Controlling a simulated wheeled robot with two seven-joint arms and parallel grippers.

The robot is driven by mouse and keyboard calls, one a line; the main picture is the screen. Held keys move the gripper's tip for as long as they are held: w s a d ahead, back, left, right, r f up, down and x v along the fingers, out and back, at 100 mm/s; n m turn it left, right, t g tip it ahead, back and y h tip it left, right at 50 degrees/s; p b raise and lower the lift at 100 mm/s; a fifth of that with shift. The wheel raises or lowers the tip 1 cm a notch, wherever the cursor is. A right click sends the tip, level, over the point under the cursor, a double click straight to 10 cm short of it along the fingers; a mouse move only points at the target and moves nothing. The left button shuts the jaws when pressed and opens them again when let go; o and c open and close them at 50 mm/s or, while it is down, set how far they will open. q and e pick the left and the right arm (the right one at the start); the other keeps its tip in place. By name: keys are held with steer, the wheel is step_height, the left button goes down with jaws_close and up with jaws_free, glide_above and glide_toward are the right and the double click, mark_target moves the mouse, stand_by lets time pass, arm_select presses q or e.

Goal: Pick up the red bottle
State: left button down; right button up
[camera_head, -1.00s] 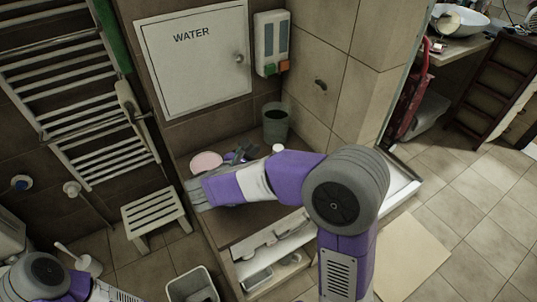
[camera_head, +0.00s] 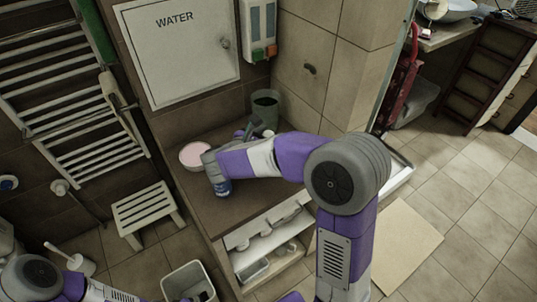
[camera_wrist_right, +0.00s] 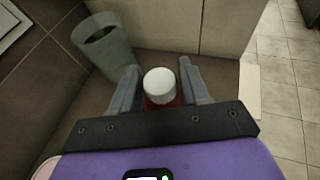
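The red bottle (camera_wrist_right: 161,103) shows in the right wrist view as a white round cap (camera_wrist_right: 160,84) with a little red body below it. My right gripper (camera_wrist_right: 160,70) has its two grey fingers apart, one on each side of the bottle. I cannot tell whether either finger touches it. In the head view my right gripper (camera_head: 252,126) is over the brown counter (camera_head: 225,222), partly hidden by my own wrist. The bottle is not clearly visible there.
A grey-green bin (camera_head: 265,110) stands at the counter's back corner, beyond the bottle. A pinkish bowl (camera_head: 194,154) sits left of my right wrist. Tiled walls close off the back. A stool (camera_head: 147,212) and a waste basket (camera_head: 189,283) stand on the floor.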

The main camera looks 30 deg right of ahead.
jaws_close()
